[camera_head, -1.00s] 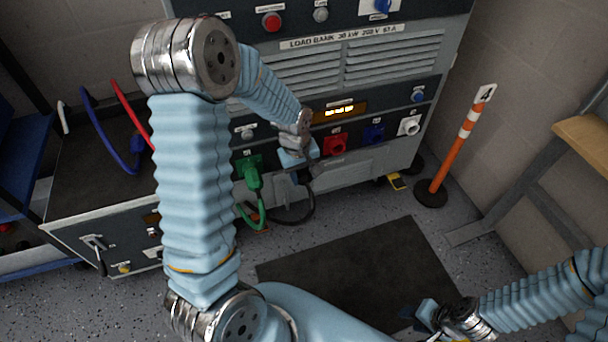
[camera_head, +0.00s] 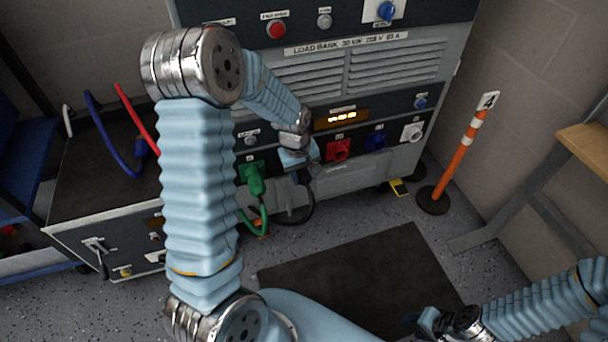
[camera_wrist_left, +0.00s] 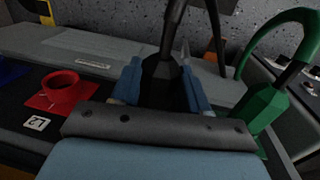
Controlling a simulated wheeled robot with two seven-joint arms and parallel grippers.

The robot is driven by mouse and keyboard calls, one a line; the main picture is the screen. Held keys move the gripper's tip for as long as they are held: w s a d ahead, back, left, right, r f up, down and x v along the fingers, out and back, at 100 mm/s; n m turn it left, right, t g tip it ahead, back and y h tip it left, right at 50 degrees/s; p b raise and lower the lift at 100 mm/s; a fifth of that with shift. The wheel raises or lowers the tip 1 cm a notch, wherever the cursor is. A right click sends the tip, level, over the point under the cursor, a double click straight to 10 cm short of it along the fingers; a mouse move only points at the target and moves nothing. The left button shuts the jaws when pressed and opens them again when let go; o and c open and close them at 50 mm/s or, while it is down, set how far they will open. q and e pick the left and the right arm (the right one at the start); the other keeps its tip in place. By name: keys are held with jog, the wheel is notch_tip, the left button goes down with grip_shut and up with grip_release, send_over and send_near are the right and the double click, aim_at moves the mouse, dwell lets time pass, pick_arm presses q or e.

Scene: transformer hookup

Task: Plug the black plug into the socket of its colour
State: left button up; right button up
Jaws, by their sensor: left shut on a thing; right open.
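My left gripper (camera_head: 297,160) is at the load bank's socket row, between the green plug and the red socket. In the left wrist view its blue fingers are shut on the black plug (camera_wrist_left: 160,82), whose black cable runs away from the panel. The cable (camera_head: 303,207) hangs in a loop below the gripper in the head view. The black socket is hidden behind the gripper and plug, so I cannot tell whether the plug is seated. My right gripper (camera_head: 424,322) is open and empty, low at the lower right over the dark mat.
The green plug (camera_head: 254,180) sits in its socket on the left, also in the wrist view (camera_wrist_left: 262,107). The red (camera_head: 338,150), blue (camera_head: 376,139) and white (camera_head: 412,132) sockets are empty. An orange post (camera_head: 461,150) stands right. The floor mat (camera_head: 360,270) is clear.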

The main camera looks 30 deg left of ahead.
pick_arm(q)
jog(key=o, duration=1.1)
jog(key=shift+c, duration=0.2)
jog(key=shift+o, duration=0.4)
jog(key=shift+o, duration=0.8)
jog(key=shift+s+a+r+p, duration=0.1)
jog(key=shift+r+p, duration=0.8)
jog(key=shift+r, duration=0.25)
jog(key=shift+s+a+r+p, duration=0.1)
jog(key=shift+a+r+p, duration=0.05)
jog(key=shift+r+p, duration=0.9)
jog(key=shift+s+a+r+p, duration=0.1)
jog(key=shift+r+p, duration=0.65)
jog(key=shift+r, duration=0.55)
